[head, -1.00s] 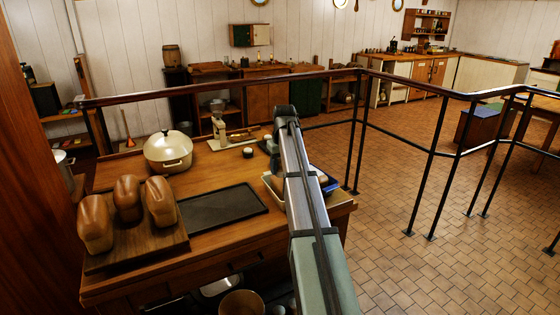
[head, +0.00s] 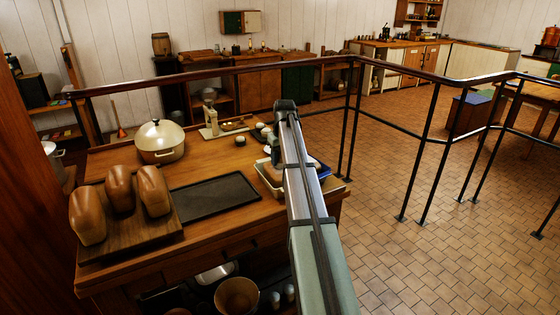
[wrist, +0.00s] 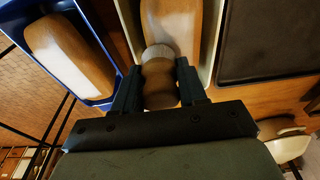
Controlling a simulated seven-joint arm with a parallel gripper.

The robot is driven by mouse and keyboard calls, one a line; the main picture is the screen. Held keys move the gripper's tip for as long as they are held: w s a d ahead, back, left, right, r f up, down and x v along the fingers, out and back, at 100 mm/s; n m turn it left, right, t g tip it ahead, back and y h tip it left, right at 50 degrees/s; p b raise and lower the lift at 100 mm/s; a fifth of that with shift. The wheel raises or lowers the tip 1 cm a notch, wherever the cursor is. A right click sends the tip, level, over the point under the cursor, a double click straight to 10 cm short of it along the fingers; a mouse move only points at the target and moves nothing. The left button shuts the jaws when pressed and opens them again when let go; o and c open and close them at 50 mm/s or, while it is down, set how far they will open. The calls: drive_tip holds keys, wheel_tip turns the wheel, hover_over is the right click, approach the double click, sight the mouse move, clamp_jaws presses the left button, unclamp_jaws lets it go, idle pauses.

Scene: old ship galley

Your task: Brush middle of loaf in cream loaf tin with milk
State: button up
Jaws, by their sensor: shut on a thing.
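In the wrist view my gripper (wrist: 158,88) is shut on a brush with a round wooden handle (wrist: 159,82) and pale bristles (wrist: 159,52). The bristle end overlaps the near end of a brown loaf (wrist: 172,18) in the cream loaf tin (wrist: 215,32); I cannot tell whether they touch. To the left, a blue tin (wrist: 38,62) holds another loaf (wrist: 70,52) with a paler stretch along one side. In the head view the blue tin (head: 325,172) shows right of my arm, which hides my gripper and most of the cream tin. I cannot make out the milk.
A dark flat tray (head: 208,198) lies left of the tins. Several loaves stand on a wooden board (head: 135,238) at the left. A cream lidded pot (head: 160,143), a scale-like stand (head: 210,122) and small cups (head: 240,141) stand behind. A railing (head: 200,77) runs beyond the counter.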

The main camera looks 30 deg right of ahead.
drive_tip(key=a, duration=0.4)
drive_tip(key=shift+a, duration=0.1)
drive_tip(key=shift+w, duration=0.95)
drive_tip(key=shift+s+d, duration=0.15)
drive_tip(key=shift+d, duration=1.9)
drive_tip(key=shift+d+r, duration=0.1)
drive_tip(key=shift+d, duration=0.05)
drive_tip(key=shift+r, duration=3.9)
